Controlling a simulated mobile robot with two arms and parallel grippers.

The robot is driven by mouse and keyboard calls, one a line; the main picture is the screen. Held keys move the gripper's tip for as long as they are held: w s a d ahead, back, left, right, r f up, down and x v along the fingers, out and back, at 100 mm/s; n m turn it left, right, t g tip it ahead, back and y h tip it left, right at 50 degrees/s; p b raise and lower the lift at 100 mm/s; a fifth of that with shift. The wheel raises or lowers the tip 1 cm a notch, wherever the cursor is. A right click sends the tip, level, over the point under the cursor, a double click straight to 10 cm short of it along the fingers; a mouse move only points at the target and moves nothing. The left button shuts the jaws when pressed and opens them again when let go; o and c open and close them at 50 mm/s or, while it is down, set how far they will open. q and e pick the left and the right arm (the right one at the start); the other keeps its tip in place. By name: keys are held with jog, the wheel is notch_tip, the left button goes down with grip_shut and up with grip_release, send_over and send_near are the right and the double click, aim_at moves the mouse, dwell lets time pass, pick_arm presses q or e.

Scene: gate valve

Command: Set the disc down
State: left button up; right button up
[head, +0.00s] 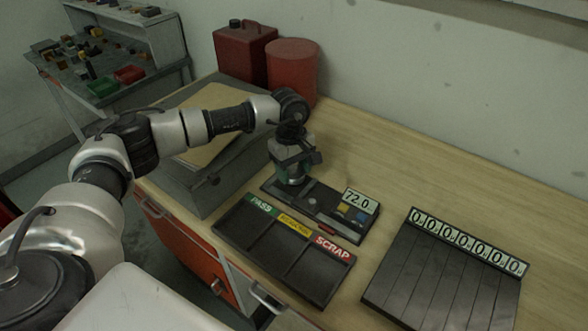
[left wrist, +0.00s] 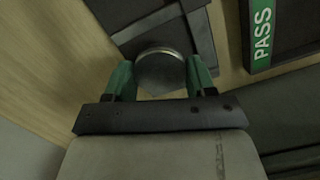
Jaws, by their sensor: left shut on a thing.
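My left gripper (head: 292,180) points down over the left end of a dark gauge block (head: 325,213) whose display reads "72.0". In the left wrist view its two green fingers (left wrist: 160,80) are shut on a round grey metal disc (left wrist: 160,68), one on each side. The disc is over or on the dark block; I cannot tell whether it touches. A black tray (head: 243,242) with PASS, a yellow-labelled middle and SCRAP compartments lies in front of the block. My right gripper is not in view.
A black slotted rack (head: 440,280) with several small displays lies to the right. A grey box (head: 200,185) stands left of the gripper. A red can (head: 245,50) and a red drum (head: 292,68) stand behind. The wooden bench (head: 440,170) is clear at the back right.

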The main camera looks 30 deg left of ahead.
pick_arm(q)
jog(key=shift+f, duration=0.8)
jog(key=shift+w, duration=0.1)
jog(key=shift+f, duration=0.2)
jog(key=o, duration=0.8)
jog(key=shift+o, duration=0.2)
